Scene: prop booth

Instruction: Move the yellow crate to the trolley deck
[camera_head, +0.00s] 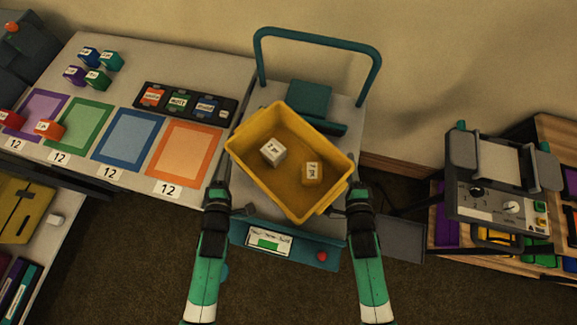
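The yellow crate (318,196) is over the trolley deck (343,113), turned at an angle to it. I cannot tell whether it rests on the deck or is just above it. My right gripper (341,208) is close to the lower right wall; contact is unclear. The finger openings are too small and dark to read.
The trolley's teal handle (318,37) rises behind the crate, with a teal block-like part (311,97) before it. A table with coloured squares (184,151) and a dark tray (186,104) stands left. A grey control device (497,190) and wooden rack (556,135) stand right.

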